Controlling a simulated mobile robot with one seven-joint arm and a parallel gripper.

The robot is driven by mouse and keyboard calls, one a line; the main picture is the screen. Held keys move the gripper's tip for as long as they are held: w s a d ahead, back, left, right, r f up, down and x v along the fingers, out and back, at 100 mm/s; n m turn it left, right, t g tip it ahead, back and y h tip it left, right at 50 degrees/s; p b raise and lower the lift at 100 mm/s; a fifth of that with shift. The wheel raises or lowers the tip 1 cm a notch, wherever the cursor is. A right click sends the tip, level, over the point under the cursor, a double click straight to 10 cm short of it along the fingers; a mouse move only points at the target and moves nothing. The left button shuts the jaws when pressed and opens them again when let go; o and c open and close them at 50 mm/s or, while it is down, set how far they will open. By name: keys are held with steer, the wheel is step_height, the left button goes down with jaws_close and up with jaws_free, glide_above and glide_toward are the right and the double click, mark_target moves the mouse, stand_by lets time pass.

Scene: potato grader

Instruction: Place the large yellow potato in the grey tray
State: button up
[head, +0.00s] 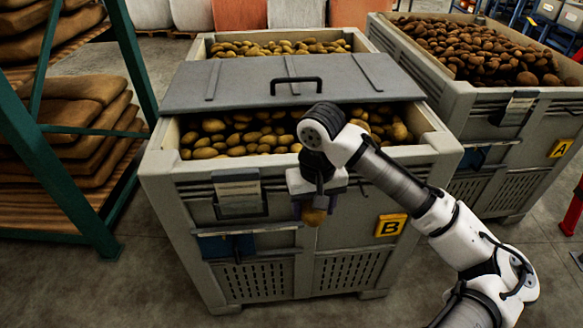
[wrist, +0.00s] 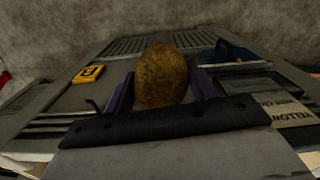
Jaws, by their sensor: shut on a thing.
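A yellow-brown potato (wrist: 162,76) is between the fingers of my gripper. In the head view the potato (head: 314,216) hangs below my gripper (head: 318,200), in front of the front wall of the grey crate marked B (head: 280,277). My gripper is shut on the potato and points down. The wrist view shows the potato held between the two purple-grey fingers, with the crate's front beyond. I cannot make out a separate grey tray in either view.
Crate B holds many yellow potatoes (head: 235,140) under a grey lid (head: 235,82) with a black handle, which covers part of its top. Crate A (head: 471,119), full of brown potatoes, stands at right. A green rack (head: 90,210) with sacks stands at left.

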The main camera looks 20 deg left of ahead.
steer(key=w+d+f+m, duration=0.2)
steer(key=d+f, duration=0.1)
steer(key=f, duration=0.6)
steer(key=w+d+f+m, duration=0.2)
steer(key=d+f, duration=0.1)
steer(key=f, duration=0.6)
steer(key=w+d+f+m, duration=0.2)
steer(key=d+f, duration=0.1)
steer(key=f, duration=0.6)
steer(key=shift+d, duration=0.2)
